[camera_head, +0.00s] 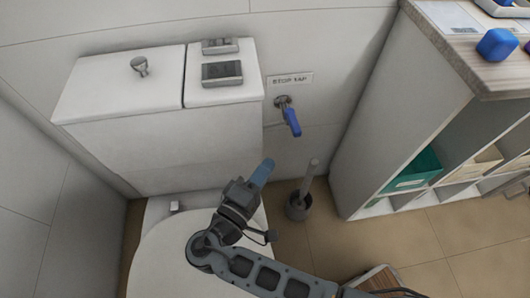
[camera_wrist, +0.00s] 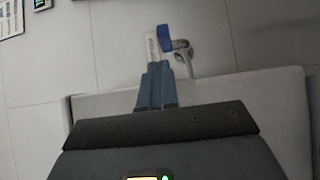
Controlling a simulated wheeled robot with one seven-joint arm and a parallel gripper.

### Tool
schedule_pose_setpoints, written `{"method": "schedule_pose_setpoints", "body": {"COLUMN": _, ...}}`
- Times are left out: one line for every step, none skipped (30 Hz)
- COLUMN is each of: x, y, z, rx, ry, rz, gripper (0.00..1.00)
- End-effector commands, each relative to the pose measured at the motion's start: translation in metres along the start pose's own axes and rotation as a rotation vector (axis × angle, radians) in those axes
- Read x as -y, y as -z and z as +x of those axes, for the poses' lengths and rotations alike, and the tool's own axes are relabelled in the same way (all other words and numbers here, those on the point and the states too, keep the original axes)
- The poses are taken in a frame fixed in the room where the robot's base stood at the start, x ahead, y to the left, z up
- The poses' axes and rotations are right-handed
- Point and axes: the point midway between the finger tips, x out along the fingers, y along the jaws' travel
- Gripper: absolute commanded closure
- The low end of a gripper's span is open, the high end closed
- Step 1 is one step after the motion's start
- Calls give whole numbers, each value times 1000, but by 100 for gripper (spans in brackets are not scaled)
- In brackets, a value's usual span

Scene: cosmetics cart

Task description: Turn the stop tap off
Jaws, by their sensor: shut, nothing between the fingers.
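The stop tap (camera_head: 290,118) is on the back wall under a "STOP TAP" label (camera_head: 290,80). Its blue lever slants downward and a little right in the head view. In the wrist view the blue lever (camera_wrist: 164,38) and the metal tap body (camera_wrist: 184,54) show just beyond my fingertips. My gripper (camera_head: 264,168) is shut with nothing between its blue fingers, which also show in the wrist view (camera_wrist: 157,68). In the head view it is below and left of the lever, apart from it.
A white cistern (camera_head: 150,140) with a lid stands left of the tap, close to my gripper. A toilet brush in its holder (camera_head: 298,205) stands on the floor below. A shelf unit (camera_head: 385,130) with a blue object (camera_head: 497,44) on its wooden top is at right.

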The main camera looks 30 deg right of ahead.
Motion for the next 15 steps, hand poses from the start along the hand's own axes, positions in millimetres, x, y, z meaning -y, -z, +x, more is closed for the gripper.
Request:
{"method": "schedule_pose_setpoints", "body": {"x": 0, "y": -1, "z": 8, "rx": 5, "ry": 1, "rz": 0, "gripper": 100}}
{"method": "schedule_pose_setpoints", "body": {"x": 0, "y": -1, "z": 13, "rx": 4, "ry": 1, "rz": 0, "gripper": 100}}
{"method": "schedule_pose_setpoints", "body": {"x": 0, "y": -1, "z": 20, "rx": 5, "ry": 1, "rz": 0, "gripper": 100}}
{"method": "schedule_pose_setpoints", "body": {"x": 0, "y": -1, "z": 25, "rx": 4, "ry": 1, "rz": 0, "gripper": 100}}
{"method": "schedule_pose_setpoints", "body": {"x": 1, "y": -2, "z": 31, "rx": 5, "ry": 1, "rz": 0, "gripper": 100}}
{"method": "schedule_pose_setpoints", "body": {"x": 1, "y": -2, "z": 38, "rx": 4, "ry": 1, "rz": 0, "gripper": 100}}
{"method": "schedule_pose_setpoints", "body": {"x": 1, "y": -2, "z": 43, "rx": 4, "ry": 1, "rz": 0, "gripper": 100}}
{"method": "schedule_pose_setpoints", "body": {"x": 1, "y": -1, "z": 49, "rx": 4, "ry": 1, "rz": 0, "gripper": 100}}
{"method": "schedule_pose_setpoints", "body": {"x": 1, "y": -2, "z": 56, "rx": 5, "ry": 1, "rz": 1, "gripper": 100}}
{"method": "schedule_pose_setpoints", "body": {"x": 1, "y": -1, "z": 60, "rx": 3, "ry": 2, "rz": 1, "gripper": 100}}
{"method": "schedule_pose_setpoints", "body": {"x": 1, "y": -1, "z": 64, "rx": 3, "ry": 2, "rz": 1, "gripper": 100}}
{"method": "schedule_pose_setpoints", "body": {"x": 1, "y": -1, "z": 70, "rx": 3, "ry": 2, "rz": 1, "gripper": 100}}
{"method": "schedule_pose_setpoints", "body": {"x": 1, "y": -1, "z": 73, "rx": 2, "ry": 2, "rz": 1, "gripper": 100}}
{"method": "schedule_pose_setpoints", "body": {"x": 1, "y": -1, "z": 76, "rx": 3, "ry": 2, "rz": 1, "gripper": 100}}
{"method": "schedule_pose_setpoints", "body": {"x": 1, "y": -1, "z": 80, "rx": 2, "ry": 3, "rz": 1, "gripper": 100}}
